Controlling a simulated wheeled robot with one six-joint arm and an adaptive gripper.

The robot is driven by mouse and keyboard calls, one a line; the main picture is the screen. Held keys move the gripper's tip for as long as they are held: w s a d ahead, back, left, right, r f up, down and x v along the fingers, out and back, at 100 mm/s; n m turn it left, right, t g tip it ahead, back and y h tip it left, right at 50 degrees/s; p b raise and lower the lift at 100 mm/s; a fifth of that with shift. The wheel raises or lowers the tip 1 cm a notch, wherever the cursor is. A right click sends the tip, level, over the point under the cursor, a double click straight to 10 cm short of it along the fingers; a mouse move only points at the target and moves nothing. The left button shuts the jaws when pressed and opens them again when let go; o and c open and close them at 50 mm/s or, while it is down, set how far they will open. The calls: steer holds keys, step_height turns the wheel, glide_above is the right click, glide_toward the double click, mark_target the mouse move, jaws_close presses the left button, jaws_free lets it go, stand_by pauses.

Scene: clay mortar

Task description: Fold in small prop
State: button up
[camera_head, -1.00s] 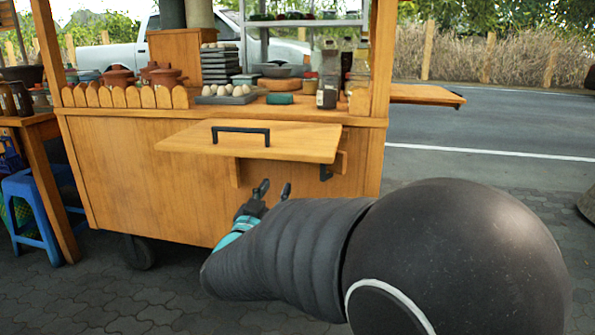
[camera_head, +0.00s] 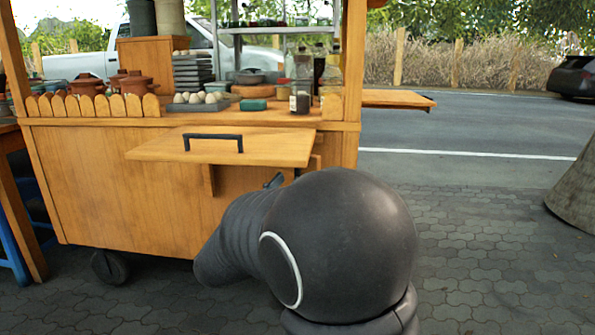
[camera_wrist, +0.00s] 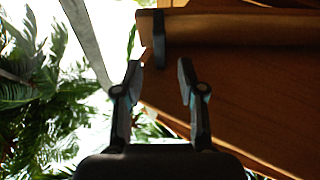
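A wooden flap (camera_head: 225,148) with a black handle (camera_head: 213,137) sticks out level from the cart front. A short wooden prop (camera_head: 209,181) shows under its middle, and another wooden piece (camera_head: 316,160) shows under its right end. My gripper (camera_wrist: 158,72) is open and empty in the wrist view, its fingers pointing up toward a wooden edge with a dark bracket (camera_wrist: 159,40). I cannot tell which part of the cart that edge is. In the head view only a fingertip (camera_head: 273,181) shows, below the flap; my arm hides the rest.
The wooden cart (camera_head: 110,180) carries eggs (camera_head: 197,98), clay pots, bottles and a green box (camera_head: 253,105) on its counter. A side shelf (camera_head: 395,98) juts out at right. A blue stool (camera_head: 12,250) stands at left. The paving at right is clear up to a grey post base (camera_head: 578,190).

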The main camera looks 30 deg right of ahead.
mark_target(296, 172)
steer(key=shift+x, duration=2.7)
steer(key=shift+c, duration=0.2)
jaws_close()
